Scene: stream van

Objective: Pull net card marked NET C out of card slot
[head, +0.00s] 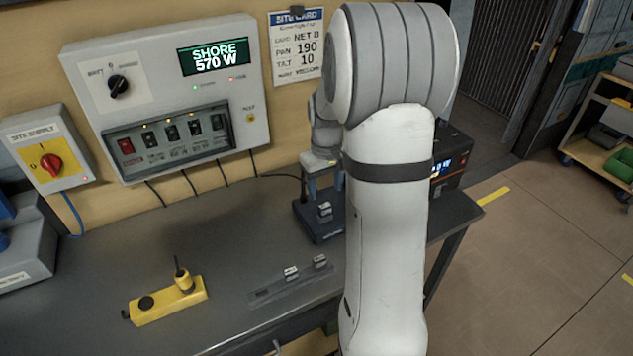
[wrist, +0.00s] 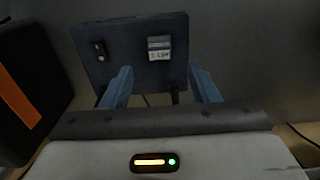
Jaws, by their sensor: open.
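A small grey card with a white label (wrist: 159,49) stands in a dark blue card slot unit (wrist: 120,62) in the wrist view. Its label appears upside down and is too blurred to read surely, though it resembles NET C. In the head view the card (head: 324,208) sits in the same unit (head: 318,231) on the bench.
A grey rack (head: 264,296) holding two similar cards (head: 291,272) lies in front on the bench. A yellow holder (head: 150,308) stands to the left. A wall panel (head: 165,85) reads SHORE 570 W. A black box (head: 455,158) with a blue display stands right of my arm.

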